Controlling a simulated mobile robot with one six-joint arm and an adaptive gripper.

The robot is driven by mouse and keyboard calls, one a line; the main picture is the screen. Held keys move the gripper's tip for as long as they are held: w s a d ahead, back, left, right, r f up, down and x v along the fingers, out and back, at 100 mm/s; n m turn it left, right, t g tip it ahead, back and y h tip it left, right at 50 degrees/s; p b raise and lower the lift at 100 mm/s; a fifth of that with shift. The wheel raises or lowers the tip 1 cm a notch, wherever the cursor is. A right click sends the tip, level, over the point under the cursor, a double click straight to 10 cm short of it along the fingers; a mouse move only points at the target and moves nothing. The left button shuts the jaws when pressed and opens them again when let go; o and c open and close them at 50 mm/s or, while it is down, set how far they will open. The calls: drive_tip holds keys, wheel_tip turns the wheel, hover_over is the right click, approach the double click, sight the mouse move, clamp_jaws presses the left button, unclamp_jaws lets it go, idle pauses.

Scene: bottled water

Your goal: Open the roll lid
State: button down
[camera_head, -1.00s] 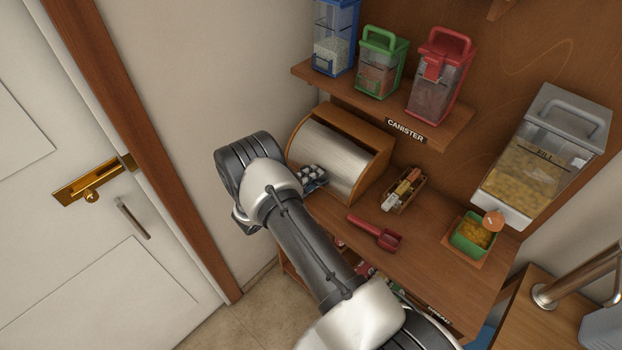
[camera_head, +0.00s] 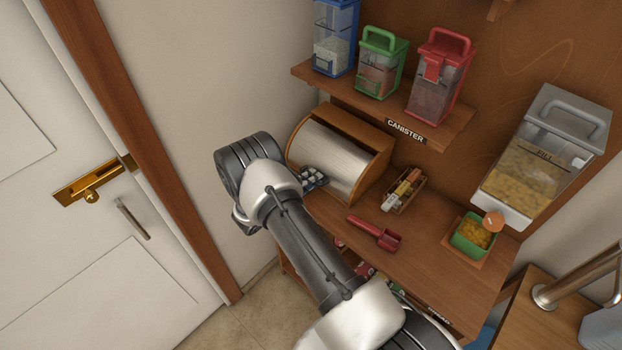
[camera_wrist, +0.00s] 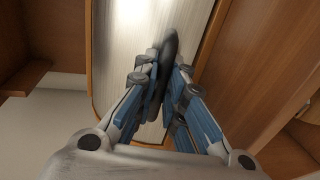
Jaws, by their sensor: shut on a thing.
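The roll lid (camera_head: 329,157) is a curved, silvery slatted cover on a wooden box on the counter, and it is down over the front. In the wrist view the lid (camera_wrist: 128,45) runs up the middle between wooden edges. A dark handle (camera_wrist: 169,48) stands on the lid. My gripper (camera_wrist: 167,82) has its fingers on both sides of this handle and is shut on it. In the head view my gripper (camera_head: 313,178) is at the lower front of the lid, partly hidden behind my arm.
A red scoop (camera_head: 375,232), a small tray of jars (camera_head: 387,207) and a green container (camera_head: 457,243) stand right of the box. A shelf (camera_head: 447,139) with several canisters is above. The white door (camera_head: 60,240) is at left.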

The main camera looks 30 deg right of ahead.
sight(337, 141)
drive_tip(key=shift+r, duration=0.1)
